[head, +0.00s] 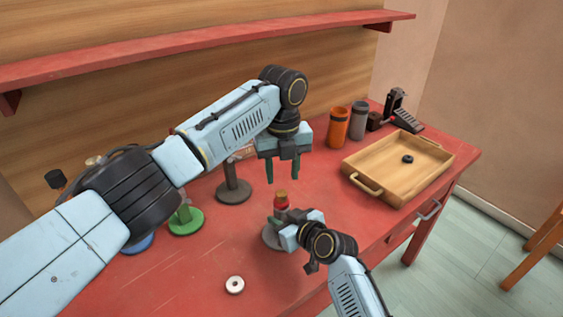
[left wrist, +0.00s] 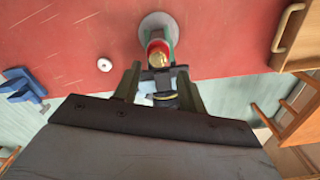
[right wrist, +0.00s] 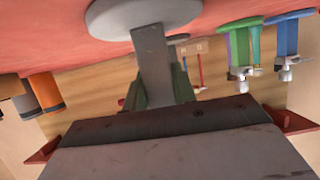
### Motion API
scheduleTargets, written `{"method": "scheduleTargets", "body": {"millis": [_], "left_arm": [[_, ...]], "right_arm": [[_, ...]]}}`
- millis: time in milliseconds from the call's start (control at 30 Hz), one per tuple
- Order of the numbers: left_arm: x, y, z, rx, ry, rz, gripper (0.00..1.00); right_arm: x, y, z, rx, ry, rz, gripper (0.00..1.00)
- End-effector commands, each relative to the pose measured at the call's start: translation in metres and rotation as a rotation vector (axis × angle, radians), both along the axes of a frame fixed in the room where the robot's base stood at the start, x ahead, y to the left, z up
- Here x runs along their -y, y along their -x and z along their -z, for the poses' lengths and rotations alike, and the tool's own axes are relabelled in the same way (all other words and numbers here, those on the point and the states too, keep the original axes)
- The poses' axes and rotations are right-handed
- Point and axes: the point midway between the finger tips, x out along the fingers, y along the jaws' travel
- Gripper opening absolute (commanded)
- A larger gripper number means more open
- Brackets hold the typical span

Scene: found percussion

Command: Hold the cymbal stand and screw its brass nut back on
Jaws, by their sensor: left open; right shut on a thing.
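The cymbal stand has a round grey base (head: 270,238) and stands upright on the red table, with a red piece (head: 281,206) near its top. The brass nut (head: 281,193) sits above the red piece; how far it is threaded cannot be seen. It also shows in the left wrist view (left wrist: 157,61). My right gripper (head: 277,222) is shut on the stand below the red piece; the right wrist view shows the grey post (right wrist: 151,50) between its fingers. My left gripper (head: 283,172) is open and empty, pointing down above the nut, apart from it.
A white ring (head: 234,285) lies at the front. A wooden tray (head: 375,188) with a black ring (head: 408,159) is at right, near orange (head: 338,128) and grey (head: 359,121) cups. Grey (head: 233,192) and green (head: 186,222) stands are behind my left arm. A shelf (head: 200,43) runs above.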

Motion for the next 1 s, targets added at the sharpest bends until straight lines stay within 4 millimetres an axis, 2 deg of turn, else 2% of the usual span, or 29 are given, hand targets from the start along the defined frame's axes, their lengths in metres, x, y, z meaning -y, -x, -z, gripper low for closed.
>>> {"method": "scheduleTargets", "body": {"millis": [1000], "left_arm": [[-0.001,0.002,-0.014,-0.001,0.000,-1.979,0.41]], "right_arm": [[0.000,0.001,0.001,-0.003,0.001,-0.001,0.00]]}}
